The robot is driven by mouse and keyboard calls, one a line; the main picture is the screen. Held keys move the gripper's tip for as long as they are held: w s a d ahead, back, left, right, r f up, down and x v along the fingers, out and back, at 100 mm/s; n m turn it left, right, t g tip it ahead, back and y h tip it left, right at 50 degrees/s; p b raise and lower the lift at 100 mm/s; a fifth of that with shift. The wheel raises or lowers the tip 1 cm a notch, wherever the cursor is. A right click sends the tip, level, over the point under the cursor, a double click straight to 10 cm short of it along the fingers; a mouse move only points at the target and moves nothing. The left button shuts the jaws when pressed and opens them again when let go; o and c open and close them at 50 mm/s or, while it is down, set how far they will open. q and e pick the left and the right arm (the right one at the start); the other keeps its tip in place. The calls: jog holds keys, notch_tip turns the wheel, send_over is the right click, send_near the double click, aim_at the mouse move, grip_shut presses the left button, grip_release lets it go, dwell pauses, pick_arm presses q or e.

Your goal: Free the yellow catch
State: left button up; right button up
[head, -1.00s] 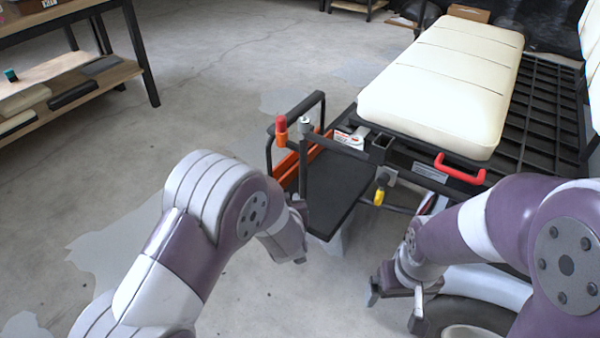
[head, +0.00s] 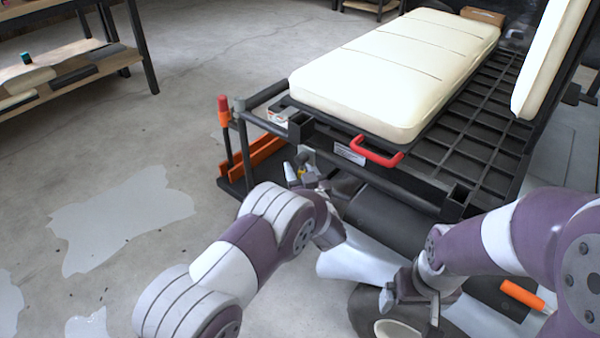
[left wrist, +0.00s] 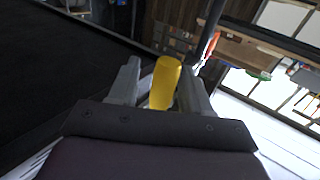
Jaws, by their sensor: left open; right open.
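The yellow catch (head: 301,171) is a small spot below the cart's front edge, mostly hidden by my left gripper (head: 303,172). In the left wrist view the yellow catch (left wrist: 164,84) stands between the two fingers of my left gripper (left wrist: 160,88). These fingers are open, with a finger on each side of it; I cannot tell whether either touches it. My right gripper (head: 410,310) is open and empty, low at the right over the wheel area, well away from the catch.
The cart carries a cream seat cushion (head: 395,70) on a black slatted deck (head: 480,110). A red handle (head: 378,152) juts from its front edge. A red-topped lever (head: 224,115) and orange bars (head: 262,152) stand left of the catch.

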pick_arm(q)
grip_shut()
jog(key=shift+a, duration=0.1)
jog(key=shift+w+a+r+m+t+b, duration=0.25)
jog(key=shift+a+r+m+t+b, duration=0.1)
jog(key=shift+m+t+b, duration=0.55)
jog(key=shift+w+a+r+m+t+b, duration=0.2)
jog(key=shift+w+a+m+t+b, duration=0.1)
jog(key=shift+m+t+b, duration=0.65)
jog(key=shift+w+a+r+m+t+b, duration=0.3)
jog(key=shift+m+t+b, duration=0.4)
jog(key=shift+t, duration=0.35)
jog(key=shift+a+r, duration=0.1)
